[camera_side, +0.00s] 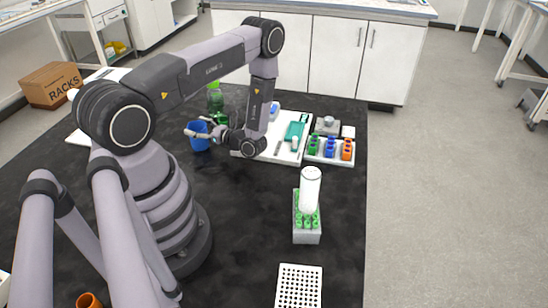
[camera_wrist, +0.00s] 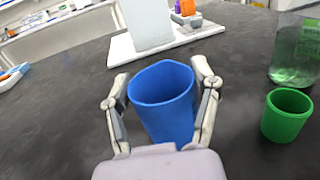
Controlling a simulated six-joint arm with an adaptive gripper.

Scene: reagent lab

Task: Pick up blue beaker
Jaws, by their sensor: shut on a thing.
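The blue beaker (camera_side: 199,139) stands upright near the far left of the dark table in the side view. In the wrist view the blue beaker (camera_wrist: 165,103) sits between my two fingers, with its open rim facing up toward the camera. My gripper (camera_wrist: 160,88) is shut on it, one finger against each side. In the side view my gripper (camera_side: 196,128) reaches the beaker from the right. Whether the beaker's base touches the table is hard to tell.
A green beaker (camera_wrist: 286,114) and a green-tinted bottle (camera_wrist: 295,52) stand close to the right in the wrist view. A white tray (camera_side: 270,152) lies right of my gripper. A test-tube rack (camera_side: 306,235) and a white perforated rack (camera_side: 298,287) stand nearer the front.

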